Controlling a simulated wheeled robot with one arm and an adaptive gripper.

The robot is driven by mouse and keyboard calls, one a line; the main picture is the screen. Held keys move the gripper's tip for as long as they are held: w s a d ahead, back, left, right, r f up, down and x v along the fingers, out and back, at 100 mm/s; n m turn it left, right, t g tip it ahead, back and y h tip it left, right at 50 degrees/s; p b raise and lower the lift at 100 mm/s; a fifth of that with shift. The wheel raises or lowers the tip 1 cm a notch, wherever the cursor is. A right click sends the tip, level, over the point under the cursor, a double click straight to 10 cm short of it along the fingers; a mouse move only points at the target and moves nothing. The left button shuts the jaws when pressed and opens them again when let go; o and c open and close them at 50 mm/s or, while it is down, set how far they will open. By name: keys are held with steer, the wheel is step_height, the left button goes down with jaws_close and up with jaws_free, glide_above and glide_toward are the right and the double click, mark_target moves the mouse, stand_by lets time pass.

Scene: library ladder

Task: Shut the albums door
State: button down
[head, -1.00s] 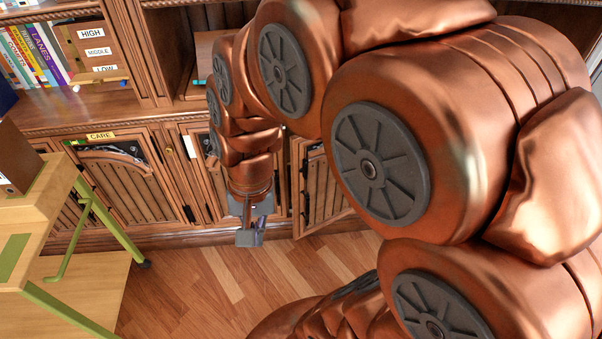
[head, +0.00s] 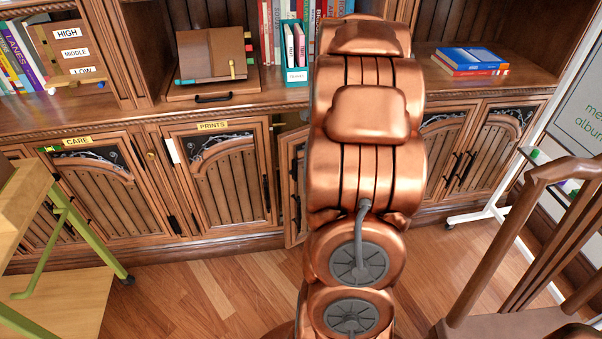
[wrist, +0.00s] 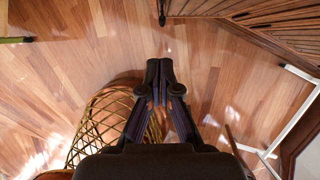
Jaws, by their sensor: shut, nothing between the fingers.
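A cabinet door (head: 295,185) stands ajar in the lower row, just right of the door labelled PRINTS (head: 228,180). My arm hides most of it and any label it has, so I cannot read whether it is the albums door. My gripper (wrist: 160,75) is shut and empty in the wrist view, above the wooden floor. Cabinet fronts (wrist: 275,32) show at the upper right of that view, apart from the fingers. The gripper is out of sight in the head view, where my arm fills the middle.
The CARE door (head: 105,190) is closed. A wooden cart with green legs (head: 65,215) stands at left. A white-framed board (head: 580,110) and wooden railing (head: 520,240) are at right. A woven basket (wrist: 100,115) is near the gripper. Floor (head: 210,290) is clear at front left.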

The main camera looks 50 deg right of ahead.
glide_toward(296, 178)
step_height(296, 178, down, 4)
steer(key=s, duration=0.3)
steer(key=shift+w+d+f, duration=0.15)
steer(key=shift+w, duration=2.05)
steer(key=shift+w+d+p, duration=0.1)
steer(key=shift+p, duration=0.4)
